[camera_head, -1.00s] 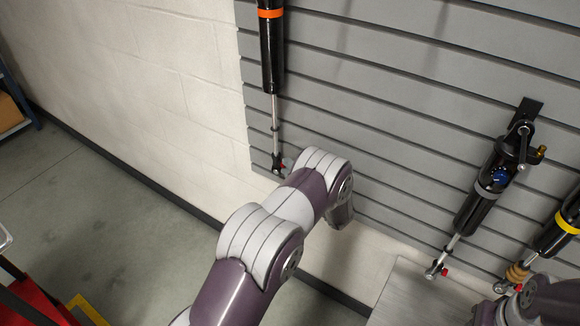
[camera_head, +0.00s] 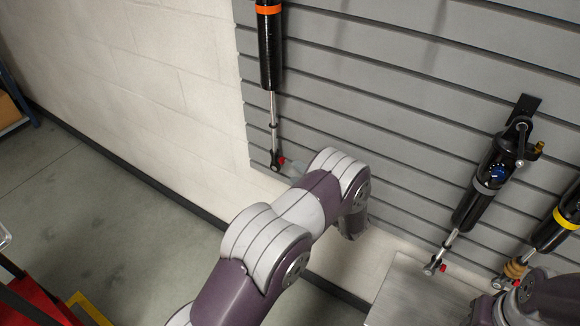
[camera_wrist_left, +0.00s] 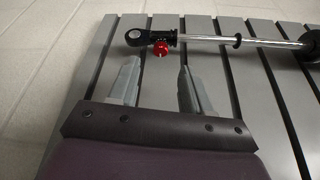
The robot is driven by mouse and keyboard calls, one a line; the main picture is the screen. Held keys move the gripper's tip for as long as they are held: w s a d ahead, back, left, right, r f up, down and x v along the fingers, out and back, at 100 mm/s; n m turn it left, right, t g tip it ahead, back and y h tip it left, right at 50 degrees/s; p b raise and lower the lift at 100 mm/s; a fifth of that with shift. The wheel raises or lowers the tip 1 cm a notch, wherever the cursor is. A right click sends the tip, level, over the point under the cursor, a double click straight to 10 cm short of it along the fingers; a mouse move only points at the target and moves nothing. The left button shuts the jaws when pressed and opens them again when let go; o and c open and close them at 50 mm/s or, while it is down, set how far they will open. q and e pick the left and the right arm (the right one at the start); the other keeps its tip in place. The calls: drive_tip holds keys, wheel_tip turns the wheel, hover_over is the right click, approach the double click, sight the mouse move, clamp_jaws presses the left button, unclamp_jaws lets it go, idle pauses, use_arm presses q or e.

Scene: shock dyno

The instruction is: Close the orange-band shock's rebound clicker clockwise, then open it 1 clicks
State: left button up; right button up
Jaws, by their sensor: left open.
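The orange-band shock (camera_head: 269,50) hangs on the slatted wall at the top, its thin shaft (camera_head: 272,120) pointing down. Its red rebound clicker (camera_head: 281,160) sits at the lower eyelet. In the left wrist view the red clicker (camera_wrist_left: 160,49) sticks out from the black shaft end, beside the eyelet (camera_wrist_left: 136,37). My left gripper (camera_wrist_left: 156,68) is open and empty, its two fingers apart on either side below the clicker, with no contact visible. In the head view my left arm hides most of this gripper. My right gripper cannot be made out in these views.
A grey-band shock (camera_head: 485,185) with a blue knob and a yellow-band shock (camera_head: 560,225) hang at the right. A pale bench top (camera_head: 410,290) is at the lower right. Open floor and a bare white wall lie to the left.

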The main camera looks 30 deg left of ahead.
use_arm(q)
drive_tip(key=v, duration=0.7)
drive_tip(key=shift+s+d, duration=0.15)
drive_tip(key=shift+d, duration=0.05)
